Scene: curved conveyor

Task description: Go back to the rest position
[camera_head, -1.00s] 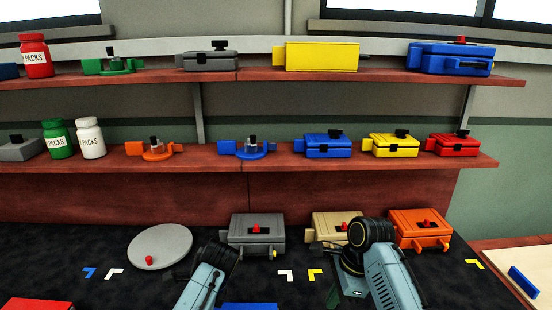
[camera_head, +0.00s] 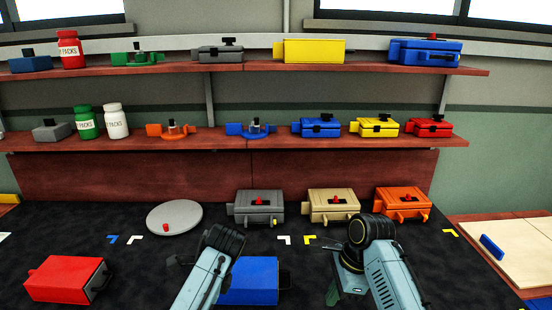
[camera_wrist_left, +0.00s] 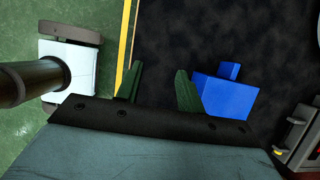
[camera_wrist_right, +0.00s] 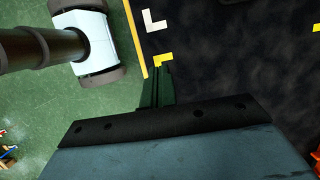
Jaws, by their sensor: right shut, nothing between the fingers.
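My right arm (camera_head: 392,272) and left arm (camera_head: 205,272) stand bent over the dark table in the head view. In the right wrist view the two green fingers of my right gripper (camera_wrist_right: 160,85) are together with nothing between them. In the left wrist view the green fingers of my left gripper (camera_wrist_left: 158,88) are apart and empty, with a blue box (camera_wrist_left: 228,97) just right of them. In the head view my left fingers are hidden behind the arm. The blue box (camera_head: 262,280) sits just right of my left arm.
A red box (camera_head: 66,278) lies at the left front of the table. A grey disc (camera_head: 180,214) and grey (camera_head: 258,207), tan (camera_head: 330,203) and orange (camera_head: 402,201) boxes line the back. Shelves (camera_head: 200,145) of boxes and jars stand behind. A pale board (camera_head: 530,240) lies right.

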